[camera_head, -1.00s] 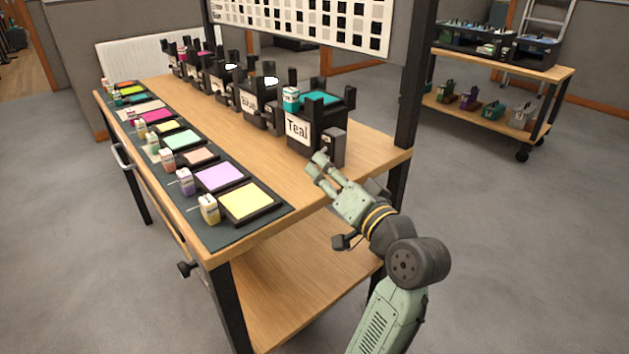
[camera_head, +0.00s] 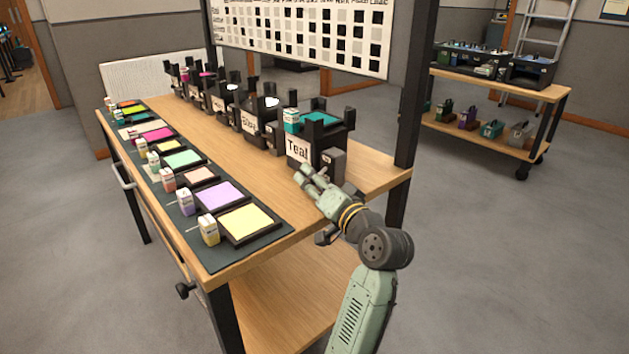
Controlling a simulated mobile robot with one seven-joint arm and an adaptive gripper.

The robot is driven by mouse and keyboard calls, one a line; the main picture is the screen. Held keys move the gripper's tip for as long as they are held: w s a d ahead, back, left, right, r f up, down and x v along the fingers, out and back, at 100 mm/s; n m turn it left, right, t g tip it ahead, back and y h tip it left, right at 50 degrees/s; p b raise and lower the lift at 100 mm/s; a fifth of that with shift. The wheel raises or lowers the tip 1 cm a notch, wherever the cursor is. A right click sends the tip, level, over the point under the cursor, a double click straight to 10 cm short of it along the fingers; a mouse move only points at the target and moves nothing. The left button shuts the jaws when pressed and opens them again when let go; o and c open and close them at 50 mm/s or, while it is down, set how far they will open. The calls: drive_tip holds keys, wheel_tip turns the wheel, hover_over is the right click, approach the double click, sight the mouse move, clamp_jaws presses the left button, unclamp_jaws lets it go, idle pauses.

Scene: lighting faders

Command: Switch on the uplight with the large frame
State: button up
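A row of black uplights runs along the right side of the table. The nearest one, labelled "Teal" (camera_head: 298,150), has a teal top and looks the largest, though it is also the closest. A dark grey box (camera_head: 331,165) stands on its near right side. Any small fader or switch on it is too small to make out. My gripper (camera_head: 303,174) is just in front of the Teal uplight, low and left of the grey box. It holds nothing that I can see. The gap between its fingers is unclear, and I cannot tell whether it touches the uplight.
The wooden table (camera_head: 262,240) carries a dark mat (camera_head: 222,256) with several coloured pads and small cartons on the left. A dark post (camera_head: 408,100) rises at the table's right edge. A cart (camera_head: 545,95) stands at the back right. Bare wood lies between mat and uplights.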

drive_tip(key=shift+c, duration=0.3)
clamp_jaws()
idle(0.3)
